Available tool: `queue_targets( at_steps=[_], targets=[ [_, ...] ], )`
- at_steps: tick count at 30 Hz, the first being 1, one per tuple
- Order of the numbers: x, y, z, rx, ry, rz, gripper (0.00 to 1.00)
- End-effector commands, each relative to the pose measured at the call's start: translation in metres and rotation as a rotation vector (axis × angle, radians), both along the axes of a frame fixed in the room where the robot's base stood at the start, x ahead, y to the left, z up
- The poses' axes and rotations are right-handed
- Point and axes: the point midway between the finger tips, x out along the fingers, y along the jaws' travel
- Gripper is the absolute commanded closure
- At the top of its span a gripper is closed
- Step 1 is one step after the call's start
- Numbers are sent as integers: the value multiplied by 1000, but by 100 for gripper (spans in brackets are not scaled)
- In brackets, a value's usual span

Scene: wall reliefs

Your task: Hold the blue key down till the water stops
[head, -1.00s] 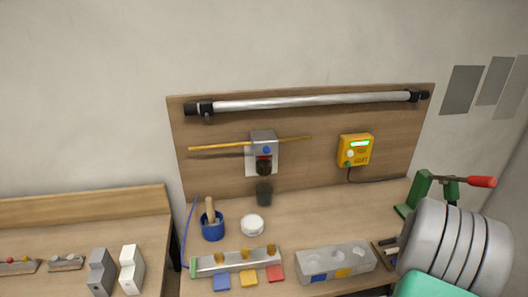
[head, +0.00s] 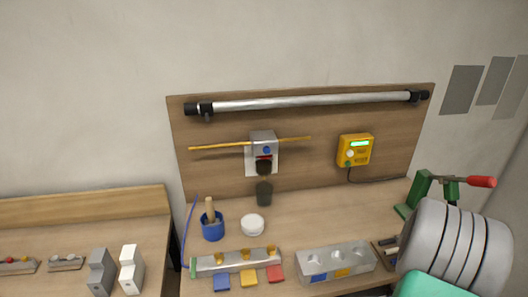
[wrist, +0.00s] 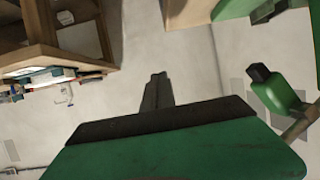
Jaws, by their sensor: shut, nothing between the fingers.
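A grey wall unit (head: 262,140) on the wooden backboard has a round blue key (head: 267,150), a red band under it and a black spout. A dark cup (head: 264,193) stands below the spout; I cannot make out any water. A flat blue tile (head: 221,282) also lies at the front of the bench, beside yellow and red ones. My gripper (wrist: 156,88) shows in the wrist view, shut and empty, with pale floor or wall behind it. It is away from the wall unit, which the wrist view does not show.
A yellow box (head: 355,150) with a lit display hangs right of the unit. A thin yellow rod (head: 210,147) crosses the unit. A blue pot (head: 213,229), a white round dish (head: 252,225) and a grey block with holes (head: 335,263) stand on the bench. A red-handled green press (head: 450,187) is at right.

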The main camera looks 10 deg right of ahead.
Motion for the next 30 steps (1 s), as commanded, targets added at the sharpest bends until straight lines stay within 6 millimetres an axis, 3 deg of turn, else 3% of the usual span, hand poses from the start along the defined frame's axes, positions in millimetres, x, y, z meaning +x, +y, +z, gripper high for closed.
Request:
queue_targets(
  at_steps=[12,16,20,24,30],
  targets=[
    [2,2,1,3,0,4,100],
    [25,25,7,49,3,57,100],
    [69,87,16,162,30,192,100],
    [107,178,23,302,97,389,100],
    [122,319,32,465,242,711,100]
  ],
)
